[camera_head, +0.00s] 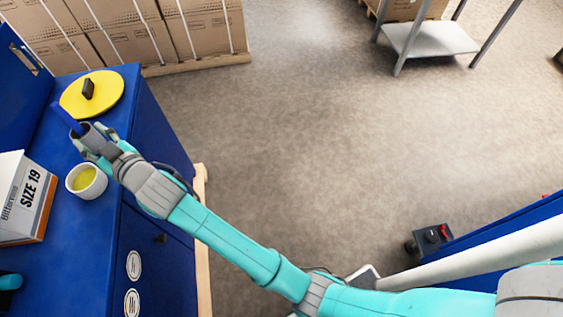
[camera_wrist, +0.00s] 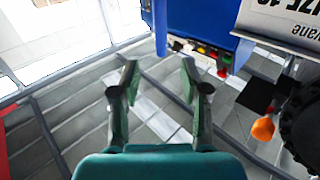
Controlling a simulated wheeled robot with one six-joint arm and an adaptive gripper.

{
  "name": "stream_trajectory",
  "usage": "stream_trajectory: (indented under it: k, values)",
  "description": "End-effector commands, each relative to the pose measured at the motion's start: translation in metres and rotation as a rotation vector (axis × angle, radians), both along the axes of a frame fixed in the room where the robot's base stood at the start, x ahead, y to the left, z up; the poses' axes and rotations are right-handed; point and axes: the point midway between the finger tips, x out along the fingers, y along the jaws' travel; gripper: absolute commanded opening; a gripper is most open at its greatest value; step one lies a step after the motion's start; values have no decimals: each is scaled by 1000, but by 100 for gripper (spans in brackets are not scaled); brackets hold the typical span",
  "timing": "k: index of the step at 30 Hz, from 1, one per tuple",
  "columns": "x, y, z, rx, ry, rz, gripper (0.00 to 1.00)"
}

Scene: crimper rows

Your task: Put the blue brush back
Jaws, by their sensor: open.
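My gripper (camera_head: 88,140) is over the far part of the blue cabinet top, short of the yellow lid. In the wrist view its two fingers (camera_wrist: 159,78) are apart, with nothing clearly held between them. A slim blue piece (camera_head: 66,116) shows just beyond the fingertips in the head view; it may be the blue brush, but I cannot tell whether it touches the gripper. A white cup (camera_head: 86,181) with yellow contents stands beside the gripper. No place for the brush can be made out with certainty.
The blue cabinet top (camera_head: 66,262) also carries a round yellow lid (camera_head: 107,88) with a dark knob and a white-and-orange SIZE 19 box (camera_head: 27,199). Cartons (camera_head: 112,40) stand behind. A grey metal stand (camera_head: 432,40) is far right. The floor between is clear.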

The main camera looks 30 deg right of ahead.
Motion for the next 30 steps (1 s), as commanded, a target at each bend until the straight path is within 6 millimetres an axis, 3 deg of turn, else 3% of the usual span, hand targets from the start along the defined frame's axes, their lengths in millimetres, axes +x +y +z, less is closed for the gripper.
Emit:
stream_trajectory:
  k: [5, 11, 15, 21, 30]
  values:
    - [-16, -30, -35, -13, 19, -20, 45]
    - [-61, -95, -96, -34, 51, -65, 45]
    - [-100, -139, -131, -46, 74, -99, 45]
    - [-163, -196, -167, -59, 109, -148, 45]
    - [-266, -266, -192, -71, 164, -227, 45]
